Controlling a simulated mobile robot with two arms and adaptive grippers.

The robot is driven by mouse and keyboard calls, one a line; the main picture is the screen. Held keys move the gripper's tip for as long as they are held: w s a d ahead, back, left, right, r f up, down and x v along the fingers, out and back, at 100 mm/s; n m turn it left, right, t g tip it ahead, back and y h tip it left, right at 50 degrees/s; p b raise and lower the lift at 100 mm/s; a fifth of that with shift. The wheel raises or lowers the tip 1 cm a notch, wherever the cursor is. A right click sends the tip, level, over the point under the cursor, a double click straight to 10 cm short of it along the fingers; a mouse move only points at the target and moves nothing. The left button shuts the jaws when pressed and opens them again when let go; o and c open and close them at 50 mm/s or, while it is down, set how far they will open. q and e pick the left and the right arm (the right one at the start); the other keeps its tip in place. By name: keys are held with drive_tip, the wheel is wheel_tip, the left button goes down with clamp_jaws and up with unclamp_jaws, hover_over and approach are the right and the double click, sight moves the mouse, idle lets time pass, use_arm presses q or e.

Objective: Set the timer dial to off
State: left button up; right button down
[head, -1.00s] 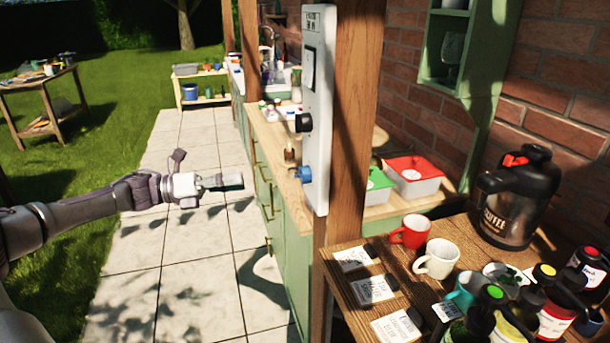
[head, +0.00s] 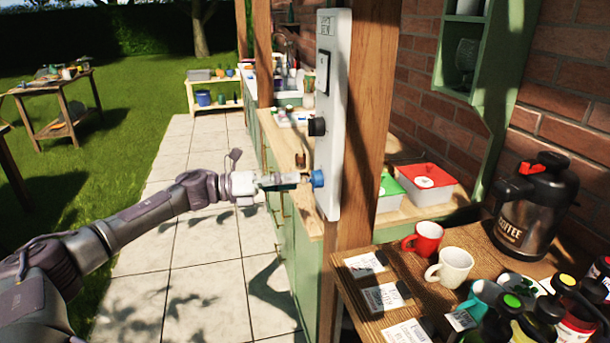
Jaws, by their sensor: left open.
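A pale grey control panel (head: 328,200) is fixed upright to the wooden post. It carries a light switch plate (head: 322,72) near the top, a black round knob (head: 317,127) at mid-height and a blue knob (head: 318,178) below it. I cannot read which knob is the timer dial, nor any mark of its setting. My left gripper (head: 303,180) is open, with its fingertips at the blue knob, below the black one. I cannot tell whether they touch the blue knob. My right gripper is not in view.
The wooden post (head: 365,110) stands behind the panel. A wooden table (head: 350,290) at the lower right holds a red mug (head: 424,238), a white mug (head: 450,267), a coffee dispenser (head: 535,215) and several bottles. The paved path (head: 190,260) is clear.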

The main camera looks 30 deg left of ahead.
sight(307, 180)
use_arm(q)
drive_tip(key=shift+p+x, duration=0.45)
drive_tip(key=shift+x, duration=1.45)
drive_tip(key=c, duration=1.1)
